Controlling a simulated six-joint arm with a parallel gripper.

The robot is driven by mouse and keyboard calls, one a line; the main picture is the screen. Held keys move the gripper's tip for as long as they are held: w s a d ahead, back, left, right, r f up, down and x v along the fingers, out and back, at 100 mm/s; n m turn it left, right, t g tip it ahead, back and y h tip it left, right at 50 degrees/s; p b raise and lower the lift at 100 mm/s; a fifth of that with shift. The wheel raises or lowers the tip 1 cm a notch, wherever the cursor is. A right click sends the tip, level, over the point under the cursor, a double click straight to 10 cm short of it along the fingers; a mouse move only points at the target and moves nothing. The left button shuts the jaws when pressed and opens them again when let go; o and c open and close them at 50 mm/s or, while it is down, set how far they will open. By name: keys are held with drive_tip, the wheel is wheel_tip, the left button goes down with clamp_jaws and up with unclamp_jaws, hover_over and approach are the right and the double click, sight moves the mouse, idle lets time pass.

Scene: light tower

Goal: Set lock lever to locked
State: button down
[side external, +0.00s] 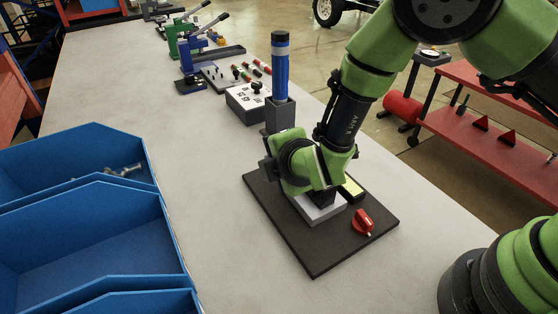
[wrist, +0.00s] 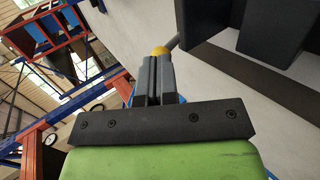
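The lock lever shows in the wrist view as a grey rod with a yellow ball end (wrist: 160,51), right at my fingertips. My gripper (wrist: 157,62) has its two dark fingers close together, pointing at the ball. I cannot tell whether the fingers grip the ball or only touch or overlap it. In the side view my green wrist is low over the dark board, in front of the grey post, and the lever and fingertips are hidden there. The light tower (side external: 280,68), a blue cylinder with a dark cap, stands upright in the grey post (side external: 281,117).
A red knob (side external: 362,222) is on the dark board (side external: 312,262), near a light grey box (side external: 320,209). A white button box (side external: 248,103) and a panel of coloured buttons are behind. Blue bins (side external: 90,240) stand at the left, with clear bench (side external: 205,190) between.

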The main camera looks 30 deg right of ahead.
drive_tip(key=shift+w+r+g, duration=0.2)
drive_tip(key=shift+w+g, duration=0.2)
drive_tip(key=shift+g, duration=0.25)
drive_tip(key=shift+w+r+g, duration=0.2)
drive_tip(key=shift+w+g, duration=0.15)
drive_tip(key=shift+g, duration=0.3)
drive_tip(key=shift+w+r, duration=0.15)
drive_tip(key=shift+w, duration=0.65)
drive_tip(key=shift+w+r, duration=0.1)
drive_tip(key=shift+w, duration=0.65)
